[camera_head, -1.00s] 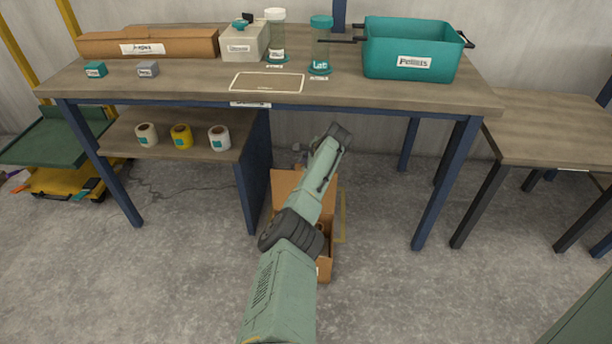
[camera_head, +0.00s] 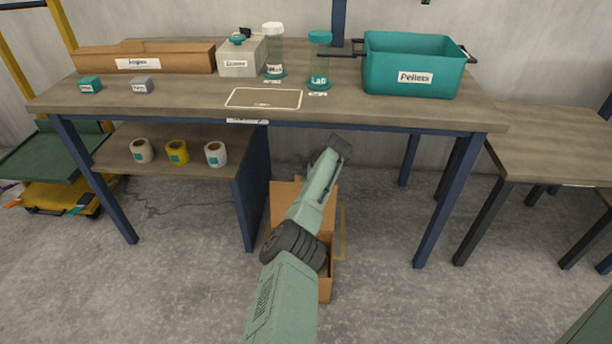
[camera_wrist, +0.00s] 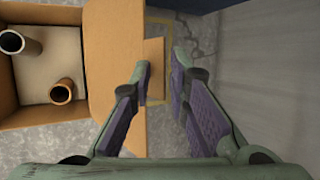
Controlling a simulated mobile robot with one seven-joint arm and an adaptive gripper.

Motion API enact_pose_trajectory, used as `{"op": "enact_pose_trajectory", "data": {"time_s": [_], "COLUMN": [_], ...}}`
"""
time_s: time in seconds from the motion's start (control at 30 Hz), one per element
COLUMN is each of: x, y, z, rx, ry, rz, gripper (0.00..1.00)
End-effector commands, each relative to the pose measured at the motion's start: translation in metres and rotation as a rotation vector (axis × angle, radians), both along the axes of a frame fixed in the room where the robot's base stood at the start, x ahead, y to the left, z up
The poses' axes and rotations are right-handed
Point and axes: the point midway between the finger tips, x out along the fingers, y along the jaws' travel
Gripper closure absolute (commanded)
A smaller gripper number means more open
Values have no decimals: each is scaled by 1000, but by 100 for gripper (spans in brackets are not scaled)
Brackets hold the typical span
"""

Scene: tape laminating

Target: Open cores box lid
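The brown cardboard box (camera_head: 325,289) stands on the floor under the table's front edge, partly hidden by my arm in the head view. Its lid panel (camera_head: 284,196) shows as a brown flap behind the box. In the wrist view the box (camera_wrist: 75,108) is open at the left, with two cardboard cores (camera_wrist: 61,91) (camera_wrist: 14,42) inside. The lid (camera_wrist: 112,45) extends right of the opening. My gripper (camera_wrist: 161,67) is open at the lid's outer edge, its left finger overlapping the lid. A small brown tab (camera_wrist: 154,66) shows between the fingertips; contact is unclear. The head view hides my fingers.
The work table (camera_head: 380,112) spans above the box, with a blue leg panel (camera_head: 252,185) to its left. Three tape rolls (camera_head: 177,152) sit on the lower shelf. A teal pellets bin (camera_head: 415,70) is on top. The floor right of the box is open.

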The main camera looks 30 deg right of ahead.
Motion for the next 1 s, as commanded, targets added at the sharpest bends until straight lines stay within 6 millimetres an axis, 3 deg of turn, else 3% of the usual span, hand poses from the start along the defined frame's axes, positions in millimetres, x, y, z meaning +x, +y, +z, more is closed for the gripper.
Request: {"op": "enact_pose_trajectory", "data": {"time_s": [0.37, 0.57, 1.0], "x": [-1, -8, -53], "y": [0, -1, -7], "z": [0, 9, 76], "rx": [1, 1, -1], "ry": [2, 2, 0], "rz": [0, -1, -2], "gripper": [77, 77, 77]}}
